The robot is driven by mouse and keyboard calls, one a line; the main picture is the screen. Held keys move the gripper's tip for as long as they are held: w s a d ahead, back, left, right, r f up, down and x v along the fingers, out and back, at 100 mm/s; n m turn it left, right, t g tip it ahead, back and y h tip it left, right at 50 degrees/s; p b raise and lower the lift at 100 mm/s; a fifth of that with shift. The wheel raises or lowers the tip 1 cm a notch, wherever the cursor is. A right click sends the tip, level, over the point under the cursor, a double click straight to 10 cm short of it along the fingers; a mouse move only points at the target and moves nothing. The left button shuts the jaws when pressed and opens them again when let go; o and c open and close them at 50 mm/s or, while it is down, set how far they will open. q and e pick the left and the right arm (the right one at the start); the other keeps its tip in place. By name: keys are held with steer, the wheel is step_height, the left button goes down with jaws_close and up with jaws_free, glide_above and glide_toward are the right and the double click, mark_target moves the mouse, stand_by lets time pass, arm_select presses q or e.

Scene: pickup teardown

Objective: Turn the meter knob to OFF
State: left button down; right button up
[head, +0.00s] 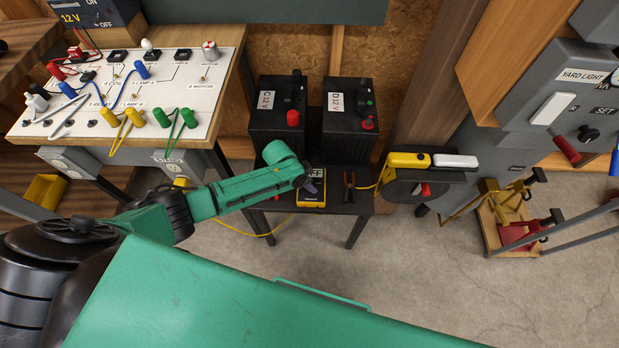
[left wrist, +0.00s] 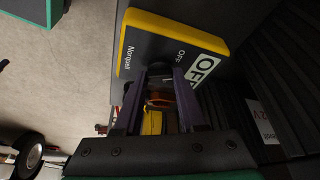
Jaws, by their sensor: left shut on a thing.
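The meter (head: 311,201) is a dark unit with a yellow edge, lying on a small dark table (head: 352,206). My left gripper (head: 309,184) is over it, reaching in from the left and hiding part of its face. In the left wrist view the meter (left wrist: 140,55) shows a small OFF label and a pale display with large letters "OF"; a finger covers the rest. The left gripper (left wrist: 160,90) is shut on the meter knob, which is mostly hidden between the fingers. I cannot make out the knob's pointer. My right gripper is not in view.
Pliers (head: 349,186) lie right of the meter. A yellow-topped reel (head: 408,160) is further right. A white wiring board (head: 130,95) stands at left. Open floor (head: 420,255) lies in front.

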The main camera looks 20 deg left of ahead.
arm_select(q)
steer(key=shift+d+r+n+t+p, duration=0.15)
steer(key=shift+n+t+p, duration=0.25)
steer(key=shift+n+p, duration=0.55)
steer(key=shift+n+y+p, duration=0.35)
steer(key=shift+n+y, duration=0.25)
steer(key=shift+n, duration=0.55)
steer(key=shift+c, duration=2.4)
jaws_free()
steer(key=p+v, duration=0.4)
steer(key=v, duration=1)
steer(key=shift+s, duration=0.3)
